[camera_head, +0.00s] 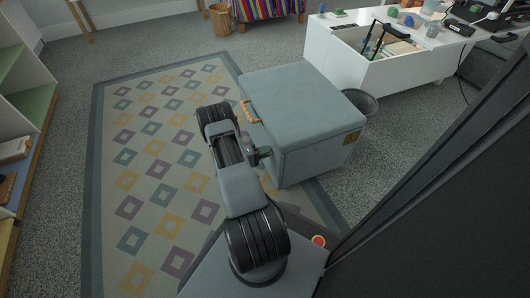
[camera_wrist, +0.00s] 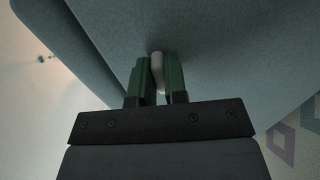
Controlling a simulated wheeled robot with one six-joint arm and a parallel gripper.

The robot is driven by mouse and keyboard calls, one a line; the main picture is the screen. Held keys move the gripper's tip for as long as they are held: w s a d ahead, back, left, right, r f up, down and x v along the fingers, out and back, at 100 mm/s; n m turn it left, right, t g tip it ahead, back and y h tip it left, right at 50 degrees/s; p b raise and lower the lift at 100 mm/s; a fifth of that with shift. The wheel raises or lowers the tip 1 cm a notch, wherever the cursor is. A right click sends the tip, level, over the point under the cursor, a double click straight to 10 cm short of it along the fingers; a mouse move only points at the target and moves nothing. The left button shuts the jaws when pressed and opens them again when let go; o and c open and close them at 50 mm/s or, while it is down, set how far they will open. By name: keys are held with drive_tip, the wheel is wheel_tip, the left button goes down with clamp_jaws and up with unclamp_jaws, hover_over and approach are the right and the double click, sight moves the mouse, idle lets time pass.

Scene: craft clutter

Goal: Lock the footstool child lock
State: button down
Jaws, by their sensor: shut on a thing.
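The footstool (camera_head: 310,105) is a grey-blue upholstered box with a closed lid, standing partly on the rug in front of me. A tan handle (camera_head: 249,110) sits on its left side near the top. My gripper (camera_head: 263,152) is at the footstool's near left side. In the wrist view my gripper (camera_wrist: 156,80) has its two green fingers shut on a small pale rounded knob (camera_wrist: 157,72) that stands out from the grey fabric (camera_wrist: 220,50). I take this knob to be the child lock. My gripper hides it in the head view.
A patterned rug (camera_head: 92,200) lies under and left of the footstool. A white desk unit (camera_head: 375,72) with an open drawer stands behind right. A waste bin (camera_head: 364,103) is beside the footstool. Shelves (camera_head: 28,105) line the left edge. A wicker basket (camera_head: 220,20) stands at the back.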

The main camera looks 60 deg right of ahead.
sight(274, 143)
drive_tip(key=shift+w, duration=0.15)
drive_tip(key=c, duration=1.2)
unclamp_jaws()
drive_tip(key=shift+o, duration=0.2)
